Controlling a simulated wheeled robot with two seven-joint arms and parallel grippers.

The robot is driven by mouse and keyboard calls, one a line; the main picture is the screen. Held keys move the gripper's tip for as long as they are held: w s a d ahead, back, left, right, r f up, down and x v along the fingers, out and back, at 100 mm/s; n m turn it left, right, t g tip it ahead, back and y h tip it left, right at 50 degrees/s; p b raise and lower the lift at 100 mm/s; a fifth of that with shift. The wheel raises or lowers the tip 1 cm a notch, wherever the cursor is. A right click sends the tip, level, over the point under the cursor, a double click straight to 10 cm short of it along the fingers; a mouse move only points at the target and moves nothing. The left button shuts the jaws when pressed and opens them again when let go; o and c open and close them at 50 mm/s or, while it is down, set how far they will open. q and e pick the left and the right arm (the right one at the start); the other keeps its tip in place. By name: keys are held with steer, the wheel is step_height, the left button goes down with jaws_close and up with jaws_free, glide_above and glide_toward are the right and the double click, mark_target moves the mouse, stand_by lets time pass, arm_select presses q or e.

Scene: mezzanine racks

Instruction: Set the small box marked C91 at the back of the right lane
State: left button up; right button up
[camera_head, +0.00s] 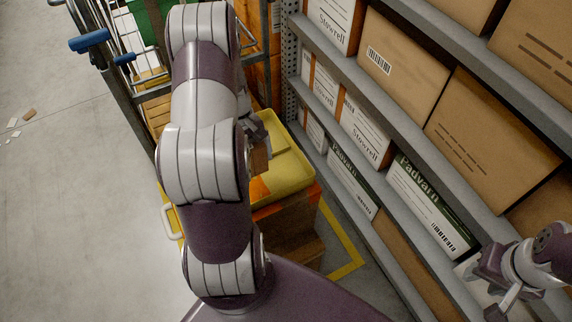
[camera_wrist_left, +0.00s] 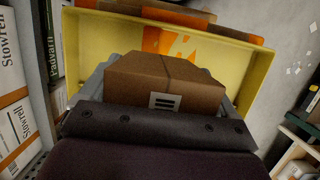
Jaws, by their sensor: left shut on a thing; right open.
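My left gripper (camera_head: 255,138) is shut on a small brown cardboard box (camera_wrist_left: 165,85). In the left wrist view the box has a centre seam and a white label with dark bars; I cannot read C91 on it. In the head view only part of the box (camera_head: 261,158) shows, beside my left arm and over a yellow tray (camera_head: 290,170). I cannot tell whether box and tray touch. The tray also shows in the left wrist view (camera_wrist_left: 100,37). My right gripper (camera_head: 497,280) is open and empty at the lower right. I cannot make out a right lane.
Grey shelves (camera_head: 400,60) with large cartons, including a Padvarn carton (camera_head: 428,205), stand close on the right. A brown carton (camera_head: 290,232) is below the tray. A cart with a blue handle (camera_head: 88,40) stands at the upper left. The concrete floor (camera_head: 70,200) at left is mostly clear.

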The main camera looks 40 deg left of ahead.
arm_select(q)
steer(key=w+d+f, duration=0.1)
steer(key=w+f, duration=0.2)
steer(key=w+d+f, duration=0.1)
steer(key=w+f, duration=0.2)
steer(key=w+d+f, duration=0.1)
steer(key=w+f, duration=0.1)
steer(key=f, duration=0.1)
steer(key=shift+w+d+f, duration=0.25)
steer(key=shift+w+f, duration=0.1)
steer(key=shift+w, duration=0.05)
arm_select(e)
steer(key=shift+w+r, duration=0.1)
steer(key=shift+w, duration=0.15)
